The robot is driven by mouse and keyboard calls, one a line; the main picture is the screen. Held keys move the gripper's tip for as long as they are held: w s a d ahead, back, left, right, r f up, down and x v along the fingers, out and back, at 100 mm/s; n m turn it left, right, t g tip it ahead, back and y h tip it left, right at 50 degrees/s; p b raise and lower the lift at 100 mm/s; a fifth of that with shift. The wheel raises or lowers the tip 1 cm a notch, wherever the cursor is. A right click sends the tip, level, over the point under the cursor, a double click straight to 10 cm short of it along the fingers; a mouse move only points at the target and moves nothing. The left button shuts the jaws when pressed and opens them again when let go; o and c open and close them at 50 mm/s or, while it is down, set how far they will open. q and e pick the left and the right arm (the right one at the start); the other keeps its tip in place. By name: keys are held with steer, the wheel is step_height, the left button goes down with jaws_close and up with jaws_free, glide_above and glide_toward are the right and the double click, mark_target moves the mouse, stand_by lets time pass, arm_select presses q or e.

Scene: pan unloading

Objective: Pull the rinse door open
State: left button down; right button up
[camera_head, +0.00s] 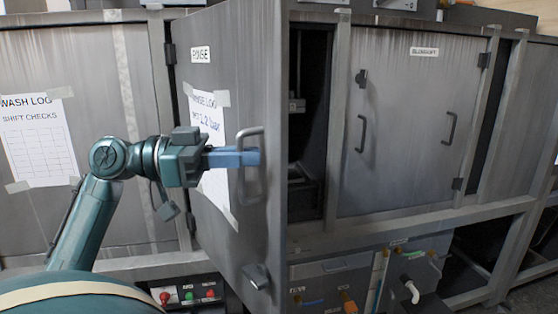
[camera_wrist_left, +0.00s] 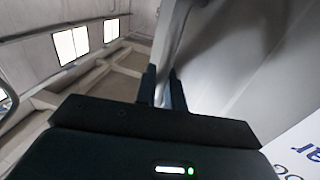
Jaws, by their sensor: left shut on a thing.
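The rinse door (camera_head: 235,80) is a grey metal door with a small label and a taped paper log on its face. It stands swung well open, hinged on its left side, and its free edge points toward me. My left gripper (camera_head: 250,158) is shut on the door's handle (camera_head: 260,185), a grey bar near the free edge. In the left wrist view the handle (camera_wrist_left: 176,45) runs up from between the dark fingers (camera_wrist_left: 162,90), beside the door's face (camera_wrist_left: 225,70). My right gripper is in neither view.
A dark opening (camera_head: 310,120) shows right of the door's edge. The blowdry door (camera_head: 405,120) to its right is closed. A wash log sheet (camera_head: 38,140) hangs on the left panel. Buttons (camera_head: 188,295) and pipes (camera_head: 385,280) sit below.

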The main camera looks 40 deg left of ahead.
arm_select(q)
steer(key=s+a+b, duration=0.1)
steer(key=s+a, duration=0.3)
steer(key=s, duration=0.5)
steer(key=s+a+b, duration=0.1)
steer(key=s+a, duration=0.3)
steer(key=s, duration=0.4)
steer(key=shift+s+a+m+g+h, duration=0.3)
steer(key=shift+s+h, duration=0.05)
steer(key=shift+h, duration=0.05)
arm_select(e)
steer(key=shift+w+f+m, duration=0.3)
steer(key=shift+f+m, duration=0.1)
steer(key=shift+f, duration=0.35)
arm_select(q)
steer(key=c, duration=1.9)
jaws_free()
steer(key=b+v, duration=0.4)
steer(key=v, duration=0.9)
steer(key=shift+a, duration=0.1)
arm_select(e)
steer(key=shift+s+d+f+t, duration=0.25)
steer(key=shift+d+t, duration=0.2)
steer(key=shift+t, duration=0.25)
